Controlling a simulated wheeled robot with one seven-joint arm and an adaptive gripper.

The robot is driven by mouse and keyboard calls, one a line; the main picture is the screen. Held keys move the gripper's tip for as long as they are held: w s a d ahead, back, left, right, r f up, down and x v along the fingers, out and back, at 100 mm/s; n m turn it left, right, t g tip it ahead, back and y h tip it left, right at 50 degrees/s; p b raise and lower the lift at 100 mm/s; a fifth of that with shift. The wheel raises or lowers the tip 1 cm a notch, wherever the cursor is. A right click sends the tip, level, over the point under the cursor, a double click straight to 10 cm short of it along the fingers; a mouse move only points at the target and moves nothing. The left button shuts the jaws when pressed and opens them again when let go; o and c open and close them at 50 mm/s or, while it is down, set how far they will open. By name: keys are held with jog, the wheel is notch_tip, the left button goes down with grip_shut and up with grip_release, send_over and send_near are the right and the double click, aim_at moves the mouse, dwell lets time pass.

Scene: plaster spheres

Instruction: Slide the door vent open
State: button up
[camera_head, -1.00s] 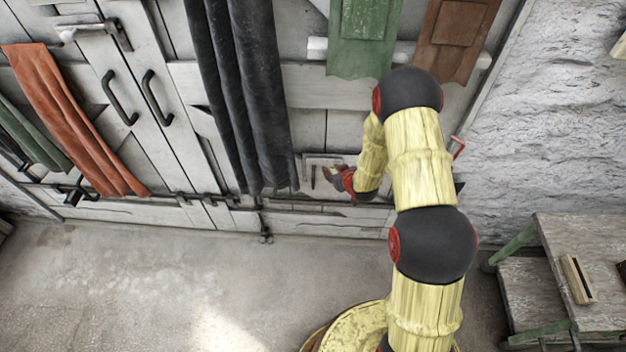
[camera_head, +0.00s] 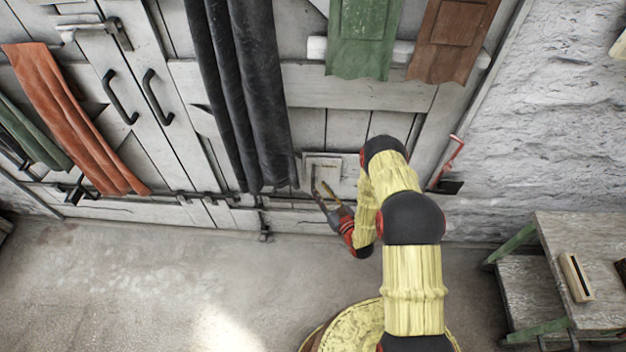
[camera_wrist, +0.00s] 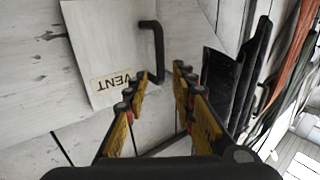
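The door vent is a pale square panel (camera_head: 324,166) low on the grey-white plank door, right of the dark hanging cloth. In the wrist view the panel (camera_wrist: 88,62) carries a label (camera_wrist: 115,85) reading VENT, upside down, and a black bent handle (camera_wrist: 157,48) at its right edge. My gripper (camera_head: 323,189) is just below and in front of the panel in the head view. In the wrist view my gripper (camera_wrist: 160,80) is open, with the handle ahead of and between its fingertips in the picture. I cannot tell whether a finger touches it.
A dark grey cloth (camera_head: 240,100) hangs close to the left of the vent. Green (camera_head: 360,40) and brown (camera_head: 452,40) cloths hang above. A red-handled tool (camera_head: 450,165) is at the right. A wooden table (camera_head: 595,245) stands at the lower right; the floor at left is clear.

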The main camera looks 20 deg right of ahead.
aim_at(313, 179)
jog(key=b+x, duration=0.1)
jog(key=x, duration=0.5)
jog(key=shift+f, duration=0.1)
jog(key=shift+c, duration=1.2)
jog(key=c, duration=0.4)
grip_shut()
